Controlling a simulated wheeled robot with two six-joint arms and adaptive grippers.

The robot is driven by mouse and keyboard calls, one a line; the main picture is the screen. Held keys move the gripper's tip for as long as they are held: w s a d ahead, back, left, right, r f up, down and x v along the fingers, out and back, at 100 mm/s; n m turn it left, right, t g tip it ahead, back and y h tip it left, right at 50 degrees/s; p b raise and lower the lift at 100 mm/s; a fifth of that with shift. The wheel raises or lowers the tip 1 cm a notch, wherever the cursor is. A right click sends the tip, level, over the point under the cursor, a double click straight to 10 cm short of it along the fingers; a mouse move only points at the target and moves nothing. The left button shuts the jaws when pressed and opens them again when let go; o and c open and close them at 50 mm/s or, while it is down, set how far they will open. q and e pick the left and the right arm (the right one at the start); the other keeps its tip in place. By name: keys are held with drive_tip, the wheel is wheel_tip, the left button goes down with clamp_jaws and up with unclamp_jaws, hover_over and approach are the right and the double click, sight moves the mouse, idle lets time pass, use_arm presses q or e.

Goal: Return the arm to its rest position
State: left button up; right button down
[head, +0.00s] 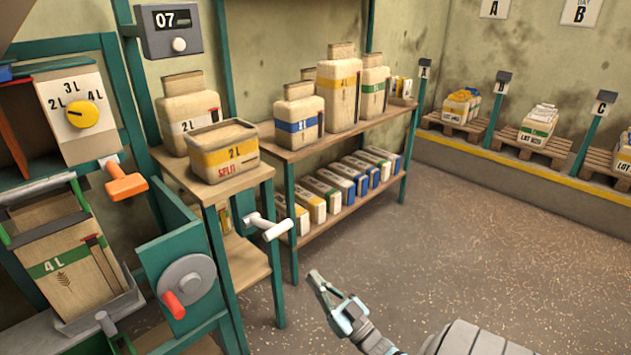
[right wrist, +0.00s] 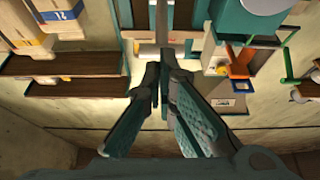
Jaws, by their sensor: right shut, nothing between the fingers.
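My right gripper (head: 314,279) is low in the middle of the head view, over the bare floor, with its arm coming in from the lower right. Its fingers are together and hold nothing. In the right wrist view the two fingers of the right gripper (right wrist: 163,78) meet near the picture's middle, with no object between them. The gripper touches nothing that I can see and is apart from the shelf unit and the machine. I do not see my left gripper in either view.
A machine with a yellow dial (head: 82,114), an orange handle (head: 125,180) and a red-knobbed crank wheel (head: 187,287) stands at left. A white crank (head: 266,226) juts out beside a shelf unit (head: 345,133) of containers. Pallets (head: 528,148) line the right wall. The floor (head: 440,240) between is clear.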

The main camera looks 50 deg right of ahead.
use_arm(q)
drive_tip(key=shift+w, duration=0.15)
idle(0.5)
use_arm(e)
wheel_tip(320, 180, down, 20)
drive_tip(key=s+a+g, duration=0.1)
drive_tip(key=s+g, duration=0.1)
drive_tip(key=g, duration=0.8)
drive_tip(key=s+a+f+n+g, duration=0.1)
drive_tip(key=s+a+f+g, duration=0.5)
drive_tip(key=s+f, duration=0.45)
drive_tip(key=s+a+f+g+y+p, duration=0.15)
drive_tip(key=s+a+f+g, duration=0.25)
drive_tip(key=s+a, duration=0.8)
use_arm(q)
drive_tip(key=s+r+p, duration=0.4)
drive_tip(key=r+p, duration=0.6)
drive_tip(key=s+r+g+p, duration=0.1)
drive_tip(key=s+r+p, duration=0.4)
drive_tip(key=r+p, duration=0.5)
drive_tip(key=shift+g+p, duration=0.3)
drive_tip(key=shift+p, duration=0.5)
use_arm(e)
drive_tip(key=s+r, duration=0.4)
drive_tip(key=r, duration=0.5)
drive_tip(key=s+d+r+g, duration=0.1)
drive_tip(key=s+r, duration=0.4)
drive_tip(key=r, duration=0.3)
drive_tip(key=shift+s+r, duration=0.2)
drive_tip(key=shift+r, duration=0.2)
